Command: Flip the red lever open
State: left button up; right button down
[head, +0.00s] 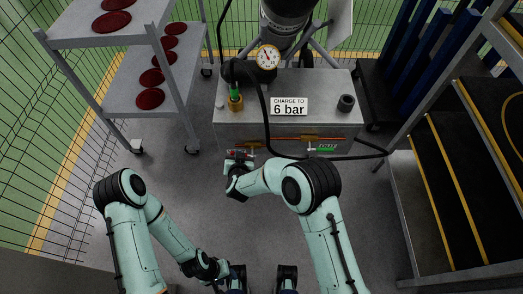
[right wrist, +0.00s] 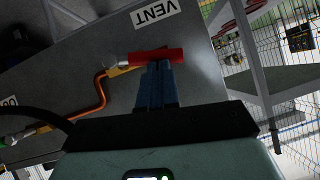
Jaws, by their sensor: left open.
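The red lever (right wrist: 158,56) lies across the tips of my right gripper (right wrist: 160,66) in the right wrist view, beside a VENT label (right wrist: 155,12). The blue fingers are together and overlap the lever's near edge; whether they touch it I cannot tell. In the head view the red lever (head: 236,153) is a small patch at the front left of the grey bench (head: 215,134), with my right gripper (head: 238,163) just before it. My left gripper (head: 218,284) is low at the bottom of the head view, away from the bench, and its fingers are hard to make out.
A gauge (head: 267,57), a black hose (head: 262,118) and a "6 bar" sign (head: 289,107) are at the bench. A green handle (head: 327,149) is at its front right. A shelf cart (head: 120,97) with red discs stands left, dark steps (head: 440,190) right. The floor between is clear.

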pick_arm(q)
jog(key=shift+w+r+p, duration=0.2)
jog(key=shift+r+p, duration=0.2)
jog(key=shift+r, duration=0.2)
pick_arm(e)
jog(key=shift+a+f+n+h, duration=0.3)
jog(key=shift+f+n+h, duration=0.1)
jog(key=shift+f, duration=0.2)
jog(key=shift+a, duration=0.1)
